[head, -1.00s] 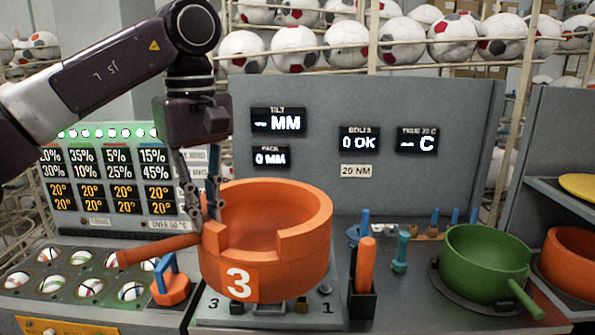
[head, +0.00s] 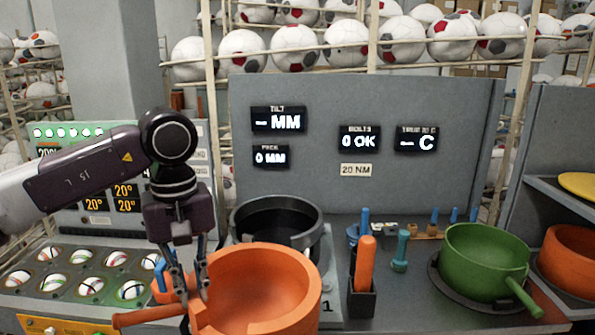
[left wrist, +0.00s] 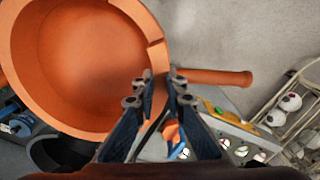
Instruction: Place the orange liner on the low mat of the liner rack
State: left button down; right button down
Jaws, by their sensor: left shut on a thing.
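The orange liner (head: 262,283) is a round open bowl with a side handle (head: 150,315) pointing left. My left gripper (head: 192,296) is shut on the liner's wall near the handle, holding it up in front of the press. In the left wrist view, the liner (left wrist: 75,60) fills the upper left and my left gripper (left wrist: 158,76) is at its rim beside the handle. Another orange bowl (head: 570,258) is at the right edge, below a yellow disc (head: 578,188) on a grey shelf. I cannot tell which surface is the low mat. My right gripper is not in view.
A black round seat (head: 276,216) stands behind the held liner. A green liner (head: 485,260) sits on a dark round mat (head: 445,292) at right. An orange-handled tool (head: 365,262) stands in a black holder between them. Balls sit in a tray (head: 20,303) at left.

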pick_arm(q)
jog(key=s+a+f+m, duration=0.1)
jog(key=s+f+m, duration=0.4)
jog(key=s+f, duration=0.8)
notch_tip(320, 180, down, 3)
jog(key=shift+s+a+r+m, duration=0.2)
jog(key=shift+s+a+m, duration=0.05)
jog(key=shift+s+m, duration=0.05)
jog(key=shift+r, duration=0.1)
